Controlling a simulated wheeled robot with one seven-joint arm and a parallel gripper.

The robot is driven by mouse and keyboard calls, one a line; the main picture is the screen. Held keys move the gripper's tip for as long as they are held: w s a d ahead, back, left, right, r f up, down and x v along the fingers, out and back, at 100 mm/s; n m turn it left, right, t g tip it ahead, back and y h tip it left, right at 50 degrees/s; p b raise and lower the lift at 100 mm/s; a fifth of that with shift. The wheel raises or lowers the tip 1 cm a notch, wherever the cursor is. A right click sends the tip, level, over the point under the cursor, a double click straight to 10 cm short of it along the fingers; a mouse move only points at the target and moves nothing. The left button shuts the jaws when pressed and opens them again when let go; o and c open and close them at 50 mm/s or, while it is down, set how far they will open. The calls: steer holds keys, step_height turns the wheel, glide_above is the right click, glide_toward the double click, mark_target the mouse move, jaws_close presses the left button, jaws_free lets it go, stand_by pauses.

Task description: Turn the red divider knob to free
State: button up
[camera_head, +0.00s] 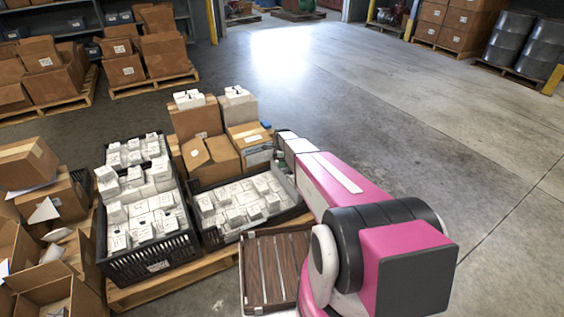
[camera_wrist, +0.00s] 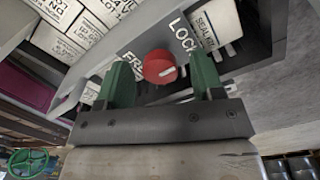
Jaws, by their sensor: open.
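My gripper (camera_wrist: 160,58) is open, with one green finger on each side of the knob and a visible gap to both. In the head view my arm reaches to the right end of a black crate (camera_head: 228,232); the knob is hidden there.
A second black crate (camera_head: 150,262) of white boxes stands to the left on the same pallet (camera_head: 175,284). Open cardboard boxes (camera_head: 208,158) sit behind the crates. A brown slatted panel (camera_head: 275,268) lies beside my arm. The floor to the right is clear.

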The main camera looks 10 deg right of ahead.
steer(key=c, duration=0.9)
